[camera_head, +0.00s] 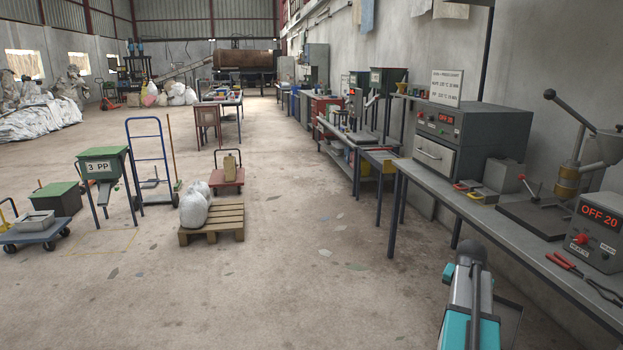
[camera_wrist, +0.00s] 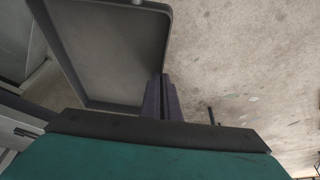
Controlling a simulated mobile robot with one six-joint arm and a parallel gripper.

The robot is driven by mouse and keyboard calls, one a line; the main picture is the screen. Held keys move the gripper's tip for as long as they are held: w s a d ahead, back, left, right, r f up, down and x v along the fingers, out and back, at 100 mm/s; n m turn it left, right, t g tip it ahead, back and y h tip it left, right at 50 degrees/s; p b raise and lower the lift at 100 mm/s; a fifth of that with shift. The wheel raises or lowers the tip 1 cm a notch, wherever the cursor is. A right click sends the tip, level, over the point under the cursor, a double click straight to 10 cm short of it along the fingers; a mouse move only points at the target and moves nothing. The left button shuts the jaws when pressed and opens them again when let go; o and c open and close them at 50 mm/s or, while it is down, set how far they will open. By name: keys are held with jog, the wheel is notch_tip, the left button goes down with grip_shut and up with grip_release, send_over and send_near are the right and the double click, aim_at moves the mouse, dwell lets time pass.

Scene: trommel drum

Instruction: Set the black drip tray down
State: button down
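The black drip tray (camera_wrist: 105,50) fills the upper left of the wrist view, a shallow dark rectangle with a raised rim. My gripper (camera_wrist: 163,98) has its dark fingers close together on the tray's rim at its lower right corner. The tray is held out over the concrete floor, beside the bench. In the head view, part of the tray (camera_head: 510,318) shows as a dark edge right of my teal and grey arm. My fingertips are hidden there.
The long grey workbench (camera_head: 500,222) runs along the right wall, with an oven (camera_head: 445,160), a press, a control box (camera_head: 598,235) and red-handled pliers (camera_head: 565,265). A pallet (camera_head: 212,222) with a white sack stands left of centre. The middle floor is clear.

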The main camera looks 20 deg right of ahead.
jog(key=w+a+r+n+t+y, duration=0.1)
jog(key=w+a+r+n, duration=0.1)
jog(key=w+a, duration=0.55)
jog(key=w+a+r+n, duration=0.2)
jog(key=w+a+r, duration=0.15)
jog(key=a, duration=0.75)
jog(key=w+a+r+n+t+y, duration=0.1)
jog(key=w+a+r+n, duration=0.1)
jog(key=w+a, duration=0.55)
jog(key=a+r+n+y, duration=0.1)
jog(key=a+r+n, duration=0.2)
jog(key=a, duration=1.1)
jog(key=a+r+n+y, duration=0.1)
jog(key=a+r+n, duration=0.2)
jog(key=a, duration=1.2)
jog(key=shift+w+a+n+t, duration=0.15)
jog(key=shift+w+n+t, duration=0.15)
jog(key=shift+w, duration=0.1)
jog(key=shift+f, duration=0.1)
jog(key=s+f, duration=0.5)
jog(key=f, duration=0.1)
jog(key=shift+f, duration=0.2)
